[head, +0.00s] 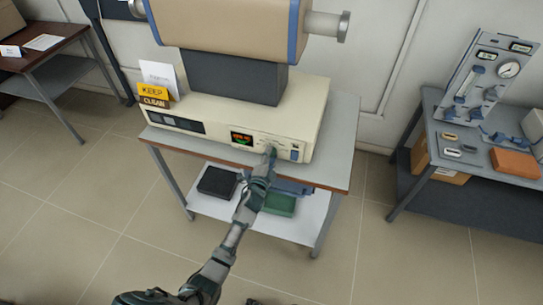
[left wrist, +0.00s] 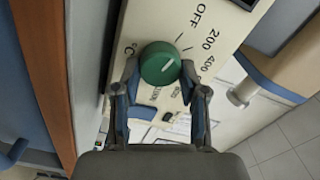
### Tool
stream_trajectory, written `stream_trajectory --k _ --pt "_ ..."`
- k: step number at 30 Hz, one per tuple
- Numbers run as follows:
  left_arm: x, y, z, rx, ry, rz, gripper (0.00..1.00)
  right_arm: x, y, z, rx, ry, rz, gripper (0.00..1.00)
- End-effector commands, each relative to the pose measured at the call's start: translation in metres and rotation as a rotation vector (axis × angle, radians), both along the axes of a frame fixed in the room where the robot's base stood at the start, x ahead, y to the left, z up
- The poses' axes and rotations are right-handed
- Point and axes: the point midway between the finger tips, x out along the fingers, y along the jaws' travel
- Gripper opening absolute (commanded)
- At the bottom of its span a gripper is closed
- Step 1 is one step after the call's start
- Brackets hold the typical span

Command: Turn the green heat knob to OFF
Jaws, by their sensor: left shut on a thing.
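The green heat knob (left wrist: 158,62) shows in the left wrist view on a cream panel (left wrist: 165,20) printed OFF, 200 and 400. Its short white mark slants up to the right, toward the printed scale; I cannot tell exactly which number it meets. My left gripper (left wrist: 160,80) has one finger on each side of the knob and is shut on it. In the head view my left gripper (head: 268,158) is at the right part of the cream furnace base's front (head: 210,143) and hides the knob.
The furnace base stands on a grey-topped table (head: 335,165) with a lit display (head: 242,138) left of my gripper. A yellow KEEP CLEAN sign (head: 153,92) stands on its left. A side table (head: 425,160) with instruments is at the right. The floor in front is clear.

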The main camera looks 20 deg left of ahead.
Motion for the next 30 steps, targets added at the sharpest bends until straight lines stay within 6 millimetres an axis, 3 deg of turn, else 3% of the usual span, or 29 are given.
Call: stream_trajectory --k 3,4,6,7,19,30 --pt "-0.001 0.003 -0.007 -0.001 0.014 0.006 0.08 0.0 0.0 0.0 0.0 0.0 0.0 0.0" --pt "-0.001 0.003 -0.007 -0.001 0.014 0.007 0.48 0.0 0.0 0.0 0.0 0.0 0.0 0.0" --pt "-0.001 0.003 -0.007 0.0 0.014 0.006 0.65 0.0 0.001 0.0 0.001 0.0 0.0 0.0" --pt "-0.001 0.003 -0.006 0.0 0.013 0.006 0.68 0.0 0.001 0.0 0.001 0.0 0.0 0.0" --pt "-0.01 0.0 -0.003 0.002 0.006 0.002 0.68 0.0 0.003 0.0 0.003 0.0 -0.002 0.0" --pt "-0.087 0.004 -0.005 0.001 0.01 0.003 0.68 0.0 0.003 0.0 0.003 0.001 -0.002 0.0"
